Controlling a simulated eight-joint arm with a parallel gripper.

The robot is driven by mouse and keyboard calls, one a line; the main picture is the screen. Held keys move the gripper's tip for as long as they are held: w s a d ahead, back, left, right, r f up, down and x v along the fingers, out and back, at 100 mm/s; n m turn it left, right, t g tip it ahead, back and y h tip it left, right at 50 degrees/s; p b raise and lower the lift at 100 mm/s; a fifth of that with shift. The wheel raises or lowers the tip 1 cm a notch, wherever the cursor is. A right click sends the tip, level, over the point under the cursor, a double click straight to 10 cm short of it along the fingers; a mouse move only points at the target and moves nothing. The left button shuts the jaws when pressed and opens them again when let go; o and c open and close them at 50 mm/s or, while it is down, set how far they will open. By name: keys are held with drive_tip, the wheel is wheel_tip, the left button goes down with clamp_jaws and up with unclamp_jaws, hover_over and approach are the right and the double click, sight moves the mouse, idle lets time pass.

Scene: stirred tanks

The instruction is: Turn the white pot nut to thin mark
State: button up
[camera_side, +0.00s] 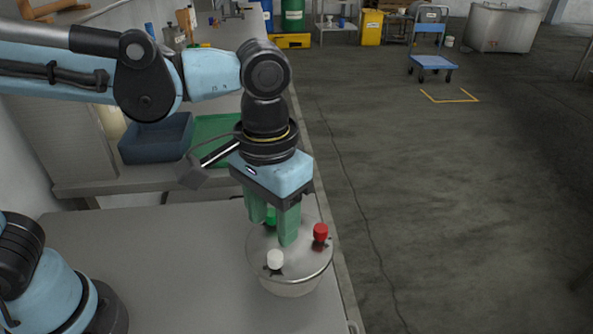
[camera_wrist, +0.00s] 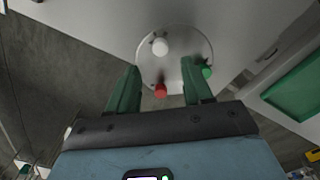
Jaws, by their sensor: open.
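A round grey metal pot (camera_side: 291,287) stands on the grey bench, with its lid (camera_side: 302,262) on top. The white pot nut (camera_side: 275,259) stands upright on the lid, on the near side in the side view. A red nut (camera_side: 320,232) and a green nut (camera_side: 270,216) stand on the same lid. The wrist view also shows the white nut (camera_wrist: 160,47), red nut (camera_wrist: 160,90) and green nut (camera_wrist: 206,72). My gripper (camera_side: 272,232) is open and empty, its green fingers pointing down over the lid. The white nut lies beyond the fingertips in the wrist view. The marks are too small to read.
A blue-grey bin (camera_side: 156,138) and a green tray (camera_side: 214,137) sit on the bench farther back. The bench's right edge (camera_side: 344,290) is close beside the pot. The bench left of the pot is clear.

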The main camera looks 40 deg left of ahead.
sight(275, 255)
drive_tip(key=shift+f, duration=3.6)
clamp_jaws()
